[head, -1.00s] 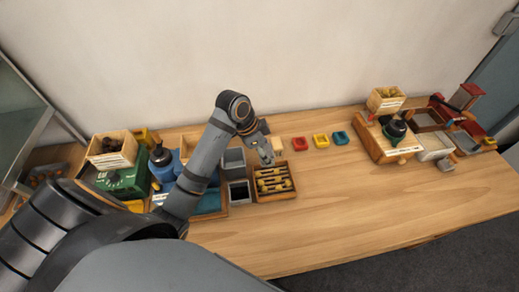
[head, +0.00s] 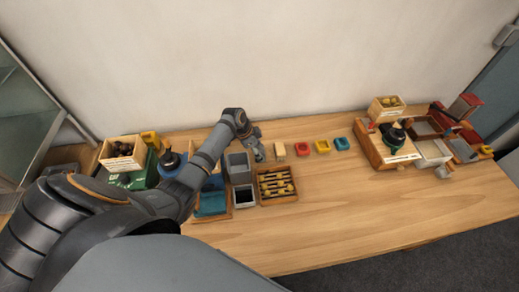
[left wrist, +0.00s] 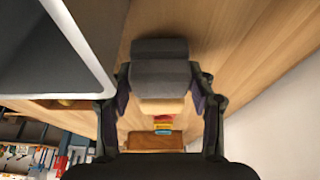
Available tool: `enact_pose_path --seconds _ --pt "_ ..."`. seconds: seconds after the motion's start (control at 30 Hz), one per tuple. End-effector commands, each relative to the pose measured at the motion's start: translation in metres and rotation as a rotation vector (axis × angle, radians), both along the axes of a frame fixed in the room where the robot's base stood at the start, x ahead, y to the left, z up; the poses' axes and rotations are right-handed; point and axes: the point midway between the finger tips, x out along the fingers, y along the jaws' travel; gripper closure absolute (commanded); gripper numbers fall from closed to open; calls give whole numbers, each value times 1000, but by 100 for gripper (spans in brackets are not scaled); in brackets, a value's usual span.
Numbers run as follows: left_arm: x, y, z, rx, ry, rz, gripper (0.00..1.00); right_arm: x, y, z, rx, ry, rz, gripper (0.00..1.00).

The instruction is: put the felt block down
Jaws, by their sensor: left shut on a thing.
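My left gripper (head: 257,150) is low behind the compartment tray, between the grey bin and a beige block. In the left wrist view the two fingers (left wrist: 163,92) close on the sides of a grey felt block (left wrist: 161,76). A darker grey face (left wrist: 160,47) shows just beyond it against the wood; I cannot tell whether it belongs to the same block. In the head view the felt block is small and mostly hidden by the gripper. Whether it touches the table is not clear. My right gripper is not in view.
The grey bin (head: 238,162) stands close on the left. The tray with brass-coloured pieces (head: 277,198) is in front. The table's front right is clear.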

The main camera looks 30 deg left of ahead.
Motion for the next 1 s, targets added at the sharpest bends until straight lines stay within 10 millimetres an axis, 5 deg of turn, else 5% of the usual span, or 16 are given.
enact_pose_path --seconds 0.37,0.4,0.57,1.0 --pt "0 0 -7 0 -2 -1 100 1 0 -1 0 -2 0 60" --pt "0 0 -8 0 0 -1 43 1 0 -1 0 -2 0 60" --pt "0 0 -7 0 0 -1 22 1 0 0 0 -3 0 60" --pt "-2 4 6 2 -4 0 22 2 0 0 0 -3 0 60"
